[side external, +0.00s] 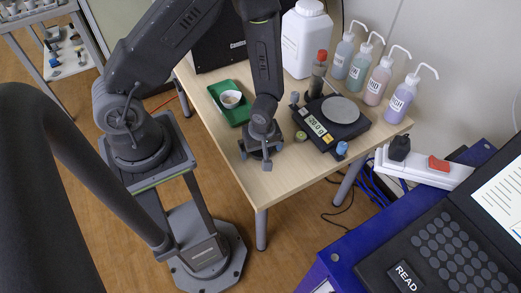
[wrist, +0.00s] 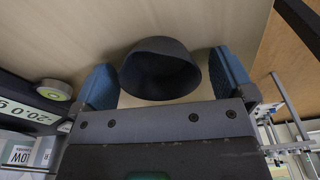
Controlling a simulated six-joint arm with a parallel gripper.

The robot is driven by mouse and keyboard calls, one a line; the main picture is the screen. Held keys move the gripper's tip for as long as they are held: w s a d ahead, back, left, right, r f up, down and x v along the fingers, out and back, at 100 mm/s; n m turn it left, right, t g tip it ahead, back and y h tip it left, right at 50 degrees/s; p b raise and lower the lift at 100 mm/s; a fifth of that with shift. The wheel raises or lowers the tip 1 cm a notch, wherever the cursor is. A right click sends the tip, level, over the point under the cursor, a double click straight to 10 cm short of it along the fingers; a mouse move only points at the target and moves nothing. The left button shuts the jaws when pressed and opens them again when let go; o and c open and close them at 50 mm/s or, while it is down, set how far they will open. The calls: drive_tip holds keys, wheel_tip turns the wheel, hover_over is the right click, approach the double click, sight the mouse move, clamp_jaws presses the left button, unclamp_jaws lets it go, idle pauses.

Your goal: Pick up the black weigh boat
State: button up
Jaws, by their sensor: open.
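The black weigh boat (wrist: 160,72) is a dark round cup on the pale table, at the middle of the wrist view. My gripper (wrist: 165,80) has its two blue-padded fingers apart, one on each side of the boat, with a gap showing at both sides. In the side view my gripper (side external: 262,155) is low over the table's front part, left of the balance. I cannot make out the boat there; my gripper seems to hide it.
The balance (side external: 331,122) stands right of my gripper, with a small green-topped round piece (side external: 301,136) beside it. A green tray (side external: 229,101) holding a white cup (side external: 231,98) lies behind left. Several wash bottles (side external: 378,82) line the back right. The table's front edge is close.

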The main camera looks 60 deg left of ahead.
drive_tip(key=shift+c, duration=0.2)
drive_tip(key=c, duration=0.7)
drive_tip(key=shift+c, duration=0.2)
drive_tip(key=shift+r, duration=0.15)
